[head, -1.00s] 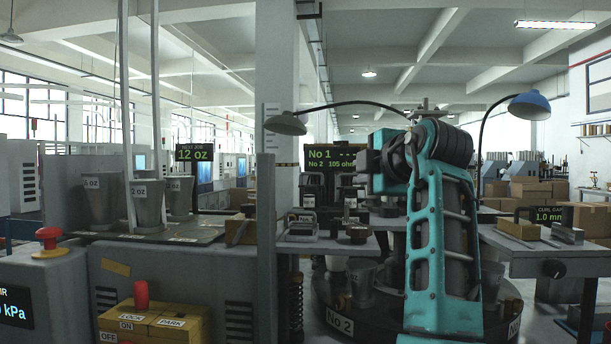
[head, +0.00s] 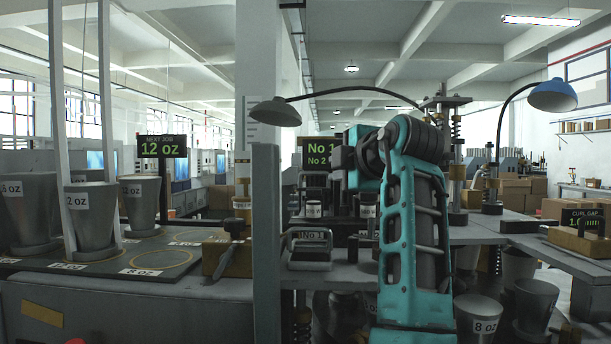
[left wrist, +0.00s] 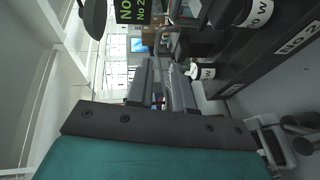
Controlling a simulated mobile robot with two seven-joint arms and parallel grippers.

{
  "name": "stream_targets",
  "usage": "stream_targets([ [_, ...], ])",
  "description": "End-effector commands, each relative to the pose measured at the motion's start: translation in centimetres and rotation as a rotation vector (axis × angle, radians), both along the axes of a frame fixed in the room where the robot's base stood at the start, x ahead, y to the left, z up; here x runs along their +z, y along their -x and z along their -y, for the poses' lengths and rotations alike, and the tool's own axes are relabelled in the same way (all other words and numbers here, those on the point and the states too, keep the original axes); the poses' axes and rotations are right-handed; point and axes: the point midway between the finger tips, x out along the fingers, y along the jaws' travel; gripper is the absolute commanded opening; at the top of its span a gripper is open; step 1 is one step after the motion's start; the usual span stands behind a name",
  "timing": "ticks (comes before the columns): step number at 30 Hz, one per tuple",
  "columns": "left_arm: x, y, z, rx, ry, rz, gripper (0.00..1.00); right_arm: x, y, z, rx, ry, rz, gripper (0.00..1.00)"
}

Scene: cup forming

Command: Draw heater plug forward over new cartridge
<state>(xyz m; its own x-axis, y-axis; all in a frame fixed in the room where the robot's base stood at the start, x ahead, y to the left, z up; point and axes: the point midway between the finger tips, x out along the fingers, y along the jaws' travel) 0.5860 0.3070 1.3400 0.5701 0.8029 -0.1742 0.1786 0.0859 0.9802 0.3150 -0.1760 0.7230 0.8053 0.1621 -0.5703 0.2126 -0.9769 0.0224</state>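My left gripper (left wrist: 160,85) shows in the left wrist view with two dark fingers apart and nothing seen between them. Past them is a dark station with a "No 2" label (left wrist: 297,38) and white-labelled cylinders (left wrist: 256,12). A smaller white-labelled piece (left wrist: 203,72) is just beyond the right finger. In the head view a teal arm of mine stands in front of the station; its fingers are hidden. Small white-labelled posts (head: 313,209) stand at the station behind a "No 1" block with a handle (head: 309,248). I cannot tell which part is the heater plug or new cartridge.
A grey post (head: 265,210) divides the benches. Grey cups (head: 90,220) stand on the left bench. An "8 oz" cup (head: 478,318) is low at right. The curl gap block (head: 580,240) sits on the right shelf. Two lamps (head: 275,112) arch overhead.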

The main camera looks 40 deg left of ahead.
Motion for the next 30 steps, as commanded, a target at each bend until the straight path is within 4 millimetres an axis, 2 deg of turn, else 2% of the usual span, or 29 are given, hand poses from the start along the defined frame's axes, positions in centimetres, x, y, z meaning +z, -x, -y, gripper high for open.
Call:
stream_targets([
  [6, 0.0, -0.1, -0.1, 0.000, 0.000, 0.000, 0.21, 0.0, 0.0, 0.0, 0.000, 0.000, 0.000, 1.00],
  [11, -0.1, -0.9, -1.4, 0.001, 0.001, 0.000, 0.21, 0.4, 0.0, 0.0, 0.000, 0.000, -0.001, 1.00],
  [24, -1.6, -5.8, -8.4, 0.002, -0.001, -0.001, 0.21, 1.7, 0.0, 0.0, 0.000, 0.000, -0.001, 1.00],
  [30, -2.1, -7.1, -10.0, 0.001, 0.000, 0.000, 0.21, 2.0, 0.0, 0.0, 0.000, 0.000, -0.001, 1.00],
])
